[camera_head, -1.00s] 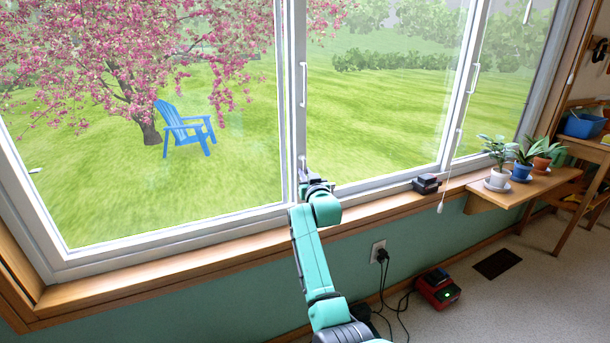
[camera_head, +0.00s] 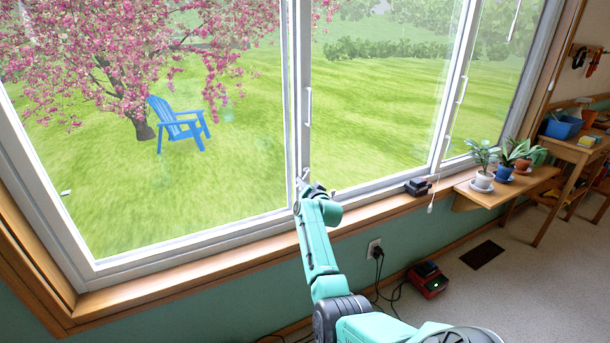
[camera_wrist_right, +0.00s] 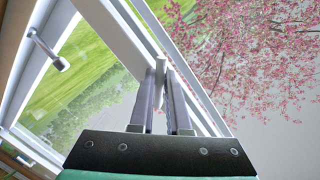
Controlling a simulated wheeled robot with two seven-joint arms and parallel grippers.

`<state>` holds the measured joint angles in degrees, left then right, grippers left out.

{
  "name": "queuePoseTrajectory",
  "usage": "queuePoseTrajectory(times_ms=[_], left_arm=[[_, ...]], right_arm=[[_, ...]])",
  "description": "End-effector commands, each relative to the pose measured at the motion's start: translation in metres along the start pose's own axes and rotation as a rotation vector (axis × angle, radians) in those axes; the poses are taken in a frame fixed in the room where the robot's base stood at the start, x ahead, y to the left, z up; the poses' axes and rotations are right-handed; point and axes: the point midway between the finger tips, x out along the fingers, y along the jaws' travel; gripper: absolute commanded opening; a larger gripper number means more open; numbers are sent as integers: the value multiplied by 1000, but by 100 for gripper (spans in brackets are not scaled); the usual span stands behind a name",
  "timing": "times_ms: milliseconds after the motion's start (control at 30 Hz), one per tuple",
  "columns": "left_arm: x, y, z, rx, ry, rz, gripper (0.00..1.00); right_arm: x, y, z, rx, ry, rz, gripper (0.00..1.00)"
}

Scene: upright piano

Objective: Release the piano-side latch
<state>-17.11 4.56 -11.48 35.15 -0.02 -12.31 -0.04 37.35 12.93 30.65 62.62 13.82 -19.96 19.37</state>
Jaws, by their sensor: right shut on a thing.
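My right gripper (camera_head: 305,186) is at the lower end of the window's middle upright, just above the sill. The right wrist view shows its two grey fingers (camera_wrist_right: 161,82) closed on a small white latch lever (camera_wrist_right: 160,66) on the white frame. In the head view the gripper and my wrist mostly hide that lever. A small pale latch-like piece (camera_head: 66,192) shows at the lower left of the window. A white pull handle (camera_head: 309,107) is on the middle upright. My left gripper is out of view.
The wooden sill (camera_head: 190,270) runs below the window. A black object (camera_head: 418,187) sits on it, right of my arm. Potted plants (camera_head: 482,165) stand on a wooden shelf (camera_head: 505,190). A red device (camera_head: 428,279) and cables are on the floor. A pull cord hangs near the shelf.

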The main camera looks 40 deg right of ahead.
Motion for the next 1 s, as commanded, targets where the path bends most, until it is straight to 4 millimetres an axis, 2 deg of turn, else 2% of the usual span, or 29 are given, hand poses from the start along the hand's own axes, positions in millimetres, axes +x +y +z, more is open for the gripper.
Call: queuePoseTrajectory(times_ms=[33, 400, 700, 1000], left_arm=[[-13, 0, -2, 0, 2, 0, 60], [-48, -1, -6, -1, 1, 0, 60], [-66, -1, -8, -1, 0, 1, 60], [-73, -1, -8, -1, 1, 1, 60]], right_arm=[[-1, -6, -5, 41, -10, 1, 0], [-4, -18, -8, 387, -77, 1, 0], [-5, -24, -12, 633, -126, 1, 0], [-6, -27, -15, 783, -155, 1, 0]])
